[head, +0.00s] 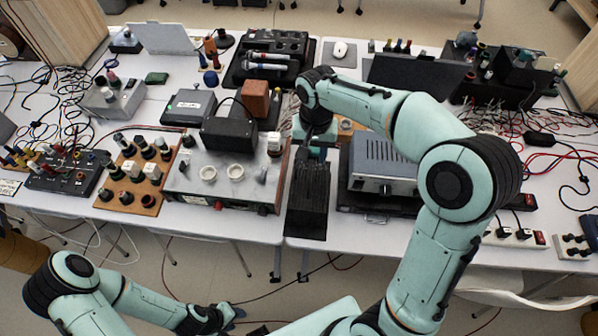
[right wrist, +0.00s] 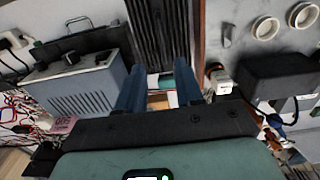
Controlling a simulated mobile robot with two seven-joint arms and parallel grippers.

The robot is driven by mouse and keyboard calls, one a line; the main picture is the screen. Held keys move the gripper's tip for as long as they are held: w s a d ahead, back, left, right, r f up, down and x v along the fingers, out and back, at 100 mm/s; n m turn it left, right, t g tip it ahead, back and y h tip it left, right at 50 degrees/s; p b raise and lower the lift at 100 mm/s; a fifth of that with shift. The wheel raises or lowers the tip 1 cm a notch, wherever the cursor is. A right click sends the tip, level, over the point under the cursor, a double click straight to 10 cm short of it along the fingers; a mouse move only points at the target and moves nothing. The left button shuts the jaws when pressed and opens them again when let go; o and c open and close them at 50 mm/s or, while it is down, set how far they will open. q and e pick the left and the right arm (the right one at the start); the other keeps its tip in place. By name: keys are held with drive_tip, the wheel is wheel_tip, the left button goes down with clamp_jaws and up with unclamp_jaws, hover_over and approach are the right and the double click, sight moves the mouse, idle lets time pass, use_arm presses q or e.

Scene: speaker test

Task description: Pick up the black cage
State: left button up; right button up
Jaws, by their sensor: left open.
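The black cage (head: 308,195), a long dark ribbed block, lies near the front edge of the white table in the head view. Its ribbed top also shows in the right wrist view (right wrist: 163,30). My right gripper (head: 315,143) is over the cage's far end, its fingers partly hidden by the arm in the head view. In the right wrist view its two blue fingers (right wrist: 160,80) are apart, with the cage just beyond their tips; I cannot tell whether they touch it. My left gripper (head: 222,318) is open, low in front of the table, away from the cage.
A grey panel with white knobs (head: 225,180) stands close left of the cage. A grey-blue power unit (head: 382,165) stands close right. Loose cables (head: 70,110) and a power strip (head: 513,236) lie at the sides.

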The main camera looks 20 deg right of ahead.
hover_over(310, 177)
drive_tip(key=s, duration=0.1)
wheel_tip(310, 177, down, 7)
drive_tip(key=shift+f+b, duration=0.15)
drive_tip(key=shift+b, duration=0.15)
drive_tip(key=shift+w+f, duration=0.15)
drive_tip(key=shift+f, duration=0.9)
drive_tip(key=shift+w+f, duration=0.2)
drive_tip(key=shift+f, duration=0.8)
drive_tip(key=shift+w+f, duration=0.15)
drive_tip(key=shift+f, duration=0.9)
drive_tip(key=shift+s, duration=0.1)
clamp_jaws()
